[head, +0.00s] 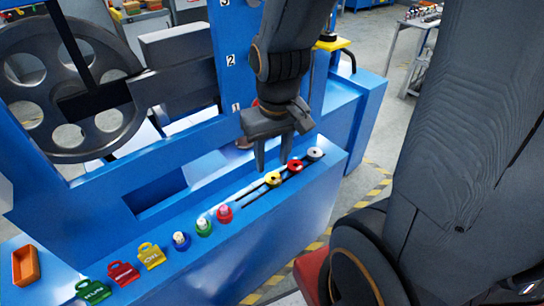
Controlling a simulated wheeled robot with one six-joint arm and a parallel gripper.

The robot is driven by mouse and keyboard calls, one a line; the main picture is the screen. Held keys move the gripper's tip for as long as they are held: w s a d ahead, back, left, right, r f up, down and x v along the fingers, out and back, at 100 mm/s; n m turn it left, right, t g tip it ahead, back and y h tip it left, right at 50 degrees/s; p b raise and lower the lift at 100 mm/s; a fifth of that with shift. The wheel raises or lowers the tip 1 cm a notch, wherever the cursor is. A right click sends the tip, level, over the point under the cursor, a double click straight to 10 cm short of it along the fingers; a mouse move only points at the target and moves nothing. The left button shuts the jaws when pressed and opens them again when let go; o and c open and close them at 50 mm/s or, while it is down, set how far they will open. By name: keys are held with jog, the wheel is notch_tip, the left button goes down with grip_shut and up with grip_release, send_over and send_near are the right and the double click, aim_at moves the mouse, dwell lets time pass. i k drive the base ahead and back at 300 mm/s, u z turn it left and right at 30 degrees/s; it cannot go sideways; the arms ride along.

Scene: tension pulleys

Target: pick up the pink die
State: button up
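My gripper (273,155) points down over the right part of the blue machine's ledge. Its two fingers are apart with nothing visible between them. I cannot clearly make out a pink die. A small pinkish-red piece (225,214) with a pale top stands on the ledge, below and left of my gripper and apart from it. Its shape is too small to tell for sure.
The blue ledge (285,215) also holds a green piece (204,227), a blue piece (181,241), and yellow, red and green tags (123,273). Yellow, red and grey discs (294,166) sit along a slot. An orange tray (26,265) lies far left. A spoked wheel (70,85) stands behind.

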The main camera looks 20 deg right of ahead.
aim_at(223, 209)
jog(key=z, duration=0.35)
jog(key=k, duration=0.4)
jog(key=z, duration=0.75)
jog(key=k, duration=1.05)
jog(key=u, duration=0.5)
jog(key=i, duration=0.4)
